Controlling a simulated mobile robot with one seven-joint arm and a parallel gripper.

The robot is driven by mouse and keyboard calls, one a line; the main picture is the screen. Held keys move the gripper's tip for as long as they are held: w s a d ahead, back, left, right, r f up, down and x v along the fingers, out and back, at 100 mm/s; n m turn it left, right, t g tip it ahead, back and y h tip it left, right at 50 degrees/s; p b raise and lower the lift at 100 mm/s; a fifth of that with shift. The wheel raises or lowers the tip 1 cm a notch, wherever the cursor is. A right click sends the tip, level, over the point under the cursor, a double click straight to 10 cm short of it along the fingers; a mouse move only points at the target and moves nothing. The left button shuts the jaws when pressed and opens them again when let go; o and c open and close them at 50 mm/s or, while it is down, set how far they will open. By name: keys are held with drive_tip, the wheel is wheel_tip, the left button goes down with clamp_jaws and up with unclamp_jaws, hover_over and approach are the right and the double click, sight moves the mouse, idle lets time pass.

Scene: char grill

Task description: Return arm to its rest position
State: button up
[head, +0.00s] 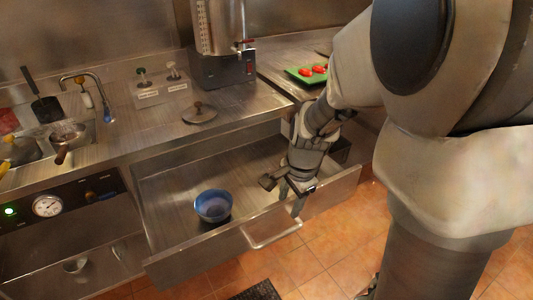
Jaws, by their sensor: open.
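My arm reaches in from the right. My gripper (285,190) is open and empty, above the front right part of an open metal drawer (165,175), close to its front edge. The drawer's handle (272,235) shows just below the gripper; whether they touch I cannot tell. A blue bowl (213,206) stands upright in the drawer, left of the gripper and apart from it.
The steel counter (240,105) holds a tall dispenser (220,40), a round lid (199,113) and a green board (303,75) with red pieces. A faucet (95,85) and a gauge panel (48,206) are at left. Tiled floor (310,260) in front is mostly clear.

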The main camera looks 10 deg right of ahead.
drive_tip(key=s+a+r+n+t+p, duration=0.1)
drive_tip(key=s+r+n+t+p, duration=0.1)
drive_tip(key=s+r+n, duration=1.2)
wheel_tip(320, 180, up, 4)
drive_tip(key=shift+s+a+t+h+p, duration=0.25)
drive_tip(key=shift+a+t+h+p, duration=0.05)
drive_tip(key=shift+t, duration=0.5)
